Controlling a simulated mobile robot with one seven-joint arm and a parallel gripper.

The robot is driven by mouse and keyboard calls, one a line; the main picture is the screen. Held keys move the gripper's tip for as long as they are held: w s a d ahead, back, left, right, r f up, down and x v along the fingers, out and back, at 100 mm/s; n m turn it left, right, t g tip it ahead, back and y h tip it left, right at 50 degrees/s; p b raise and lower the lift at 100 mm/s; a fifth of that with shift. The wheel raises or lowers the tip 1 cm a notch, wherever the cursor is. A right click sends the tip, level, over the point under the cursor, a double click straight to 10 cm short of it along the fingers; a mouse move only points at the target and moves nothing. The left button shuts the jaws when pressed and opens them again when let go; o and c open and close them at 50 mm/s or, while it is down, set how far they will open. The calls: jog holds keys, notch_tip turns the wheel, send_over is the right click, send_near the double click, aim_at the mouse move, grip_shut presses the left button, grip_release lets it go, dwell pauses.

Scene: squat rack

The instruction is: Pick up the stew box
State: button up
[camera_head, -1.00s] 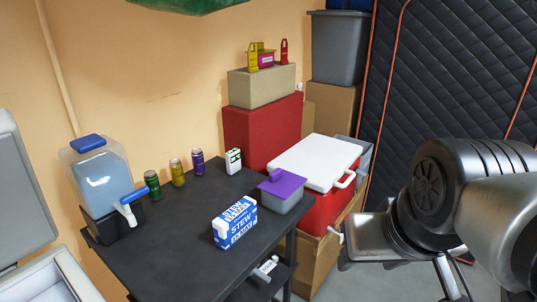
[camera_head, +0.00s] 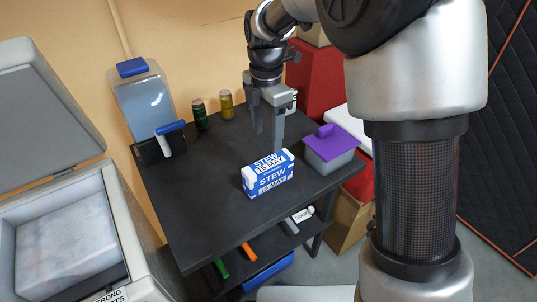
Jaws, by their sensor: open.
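The stew box (camera_head: 268,178), blue and white with "STEW 15 MAY" on it, lies on the black table (camera_head: 205,205) near its front right part. My gripper (camera_head: 268,143) is open and points down just behind and above the box. Its two fingers are apart with nothing between them. The right fingertip reaches close to the box's top edge; I cannot tell whether it touches. My arm comes in from the upper right and hides part of the scene behind it.
A grey tub with a purple lid (camera_head: 331,143) stands close right of the box. An open cooler (camera_head: 70,235) is at left. The table's front left is clear.

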aim_at(267, 164)
notch_tip(267, 164, down, 11)
jog(key=shift+f+b, duration=0.1)
jog(key=shift+b, duration=1.1)
jog(key=shift+w+d+f+b, duration=0.15)
jog(key=shift+f+b, duration=0.3)
jog(key=shift+f, duration=0.9)
jog(key=shift+w+d+f+b, duration=0.15)
jog(key=shift+f+b, duration=0.25)
jog(key=shift+f, duration=0.95)
jog(key=shift+a+r, duration=0.1)
grip_shut()
